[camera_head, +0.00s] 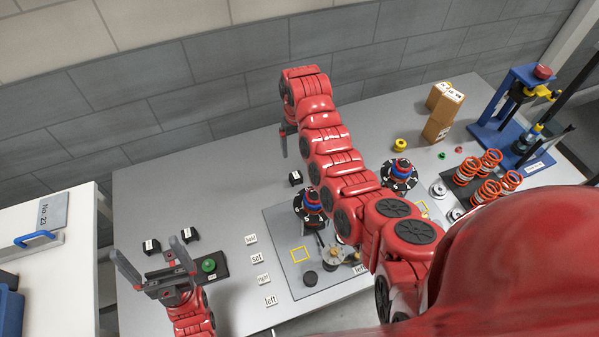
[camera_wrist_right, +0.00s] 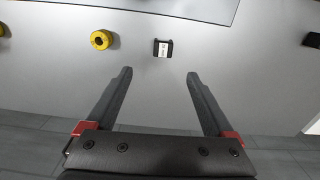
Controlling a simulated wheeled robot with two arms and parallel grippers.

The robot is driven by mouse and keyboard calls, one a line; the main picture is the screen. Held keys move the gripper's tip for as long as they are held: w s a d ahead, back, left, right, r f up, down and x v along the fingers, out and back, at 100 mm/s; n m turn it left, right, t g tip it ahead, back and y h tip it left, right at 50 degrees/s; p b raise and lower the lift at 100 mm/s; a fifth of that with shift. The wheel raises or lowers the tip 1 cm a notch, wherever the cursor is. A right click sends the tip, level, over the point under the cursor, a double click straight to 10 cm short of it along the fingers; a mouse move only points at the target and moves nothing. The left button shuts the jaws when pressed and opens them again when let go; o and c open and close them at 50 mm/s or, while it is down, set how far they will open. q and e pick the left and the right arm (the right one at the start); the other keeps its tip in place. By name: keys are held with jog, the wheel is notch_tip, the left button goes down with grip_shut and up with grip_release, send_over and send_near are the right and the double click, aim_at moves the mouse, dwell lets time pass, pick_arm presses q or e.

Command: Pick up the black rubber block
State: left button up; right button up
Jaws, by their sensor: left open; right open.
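A small black block with a white label (camera_head: 295,178) lies on the grey table near the mat's back edge. In the right wrist view the black block (camera_wrist_right: 155,48) lies beyond the fingertips, roughly in line with the gap between them. My right gripper (camera_head: 284,150) hangs near the table's back edge, behind the block; in its wrist view it (camera_wrist_right: 159,74) is open and empty. Two similar labelled black blocks (camera_head: 151,246) (camera_head: 190,235) lie at the left of the table. My left gripper (camera_head: 146,249) is open near these two; whether it touches them is unclear.
A yellow ring (camera_head: 400,145) also shows in the wrist view (camera_wrist_right: 101,39). A grey mat (camera_head: 279,225) holds shock-absorber parts. Beside it lie label cards (camera_head: 257,258) and a green-knobbed black base (camera_head: 209,266). Boxes, orange springs and a blue press stand right. The back left table is clear.

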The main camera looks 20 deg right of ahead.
jog(key=b, duration=0.3)
send_near(295, 173)
jog(key=f, duration=0.5)
jog(key=shift+s+d+f, duration=0.1)
jog(key=shift+s+d, duration=0.15)
jog(key=shift+d, duration=0.1)
jog(key=shift+a+f+b, duration=0.1)
jog(key=shift+f+b, duration=0.3)
jog(key=f+b, duration=0.2)
jog(key=f, duration=0.1)
jog(key=f+b, duration=0.1)
jog(key=b, duration=0.1)
jog(key=shift+w+a+f, duration=0.25)
jog(key=shift+r, duration=0.1)
jog(key=shift+c, duration=0.3)
grip_shut()
jog(key=shift+r, duration=0.15)
